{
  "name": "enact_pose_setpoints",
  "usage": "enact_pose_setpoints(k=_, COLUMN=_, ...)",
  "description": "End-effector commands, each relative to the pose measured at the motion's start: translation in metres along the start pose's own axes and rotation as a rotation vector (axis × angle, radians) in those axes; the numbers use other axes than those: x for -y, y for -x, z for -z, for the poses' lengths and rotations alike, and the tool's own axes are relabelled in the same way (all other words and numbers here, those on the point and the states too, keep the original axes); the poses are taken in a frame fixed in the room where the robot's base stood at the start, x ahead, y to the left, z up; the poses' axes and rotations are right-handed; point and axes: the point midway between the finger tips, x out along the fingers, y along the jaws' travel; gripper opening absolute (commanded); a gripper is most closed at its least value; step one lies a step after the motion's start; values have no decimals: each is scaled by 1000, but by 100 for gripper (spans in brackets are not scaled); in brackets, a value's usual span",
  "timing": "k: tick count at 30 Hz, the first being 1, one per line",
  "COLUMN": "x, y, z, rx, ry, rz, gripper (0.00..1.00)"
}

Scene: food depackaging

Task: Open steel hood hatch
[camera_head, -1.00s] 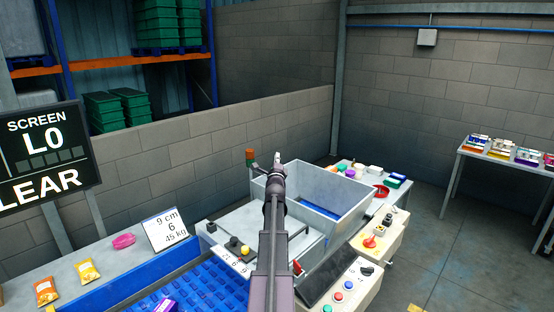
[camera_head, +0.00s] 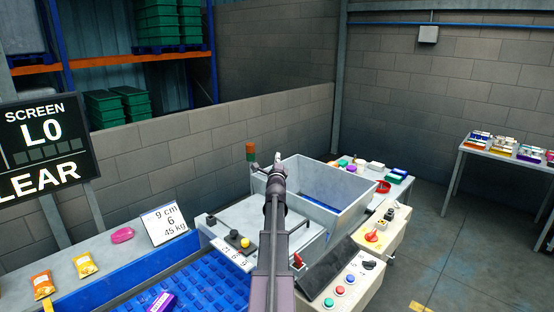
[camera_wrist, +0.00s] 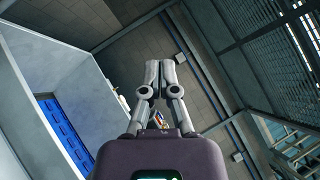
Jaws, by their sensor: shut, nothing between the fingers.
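The grey steel hood (camera_head: 345,187) is an open-topped box at the end of the blue conveyor, with a blue surface visible inside. A flat pale steel panel (camera_head: 230,215) lies at its front left; I cannot tell for sure whether it is the hatch. My gripper (camera_head: 278,157) is shut and empty, pointing up in front of the hood's rear left corner, with no clear contact. My arm hides part of the panel and hood front. In the wrist view the fingertips (camera_wrist: 160,64) meet, and the hood's pale wall (camera_wrist: 65,75) is on the left.
A control box (camera_head: 350,285) with coloured buttons and a red switch (camera_head: 371,236) stand right of the hood. A stack light (camera_head: 251,152) rises behind the panel. The blue belt (camera_head: 205,290) carries a purple pack (camera_head: 162,302).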

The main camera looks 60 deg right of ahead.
Motion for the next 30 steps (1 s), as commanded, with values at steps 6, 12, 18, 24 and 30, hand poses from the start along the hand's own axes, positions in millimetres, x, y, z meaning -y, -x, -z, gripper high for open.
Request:
enact_pose_setpoints(k=6, x=-20, y=19, z=-3, rx=1, ry=-1, rz=0, gripper=0)
enact_pose_setpoints(k=12, x=-35, y=37, z=-10, rx=2, ry=-2, rz=-1, gripper=0)
enact_pose_setpoints(k=18, x=-49, y=54, z=-16, rx=3, ry=-2, rz=-1, gripper=0)
enact_pose_setpoints(k=24, x=-61, y=68, z=-22, rx=3, ry=-1, rz=-1, gripper=0)
enact_pose_setpoints(k=30, x=-66, y=76, z=-26, rx=3, ry=-1, rz=-1, gripper=0)
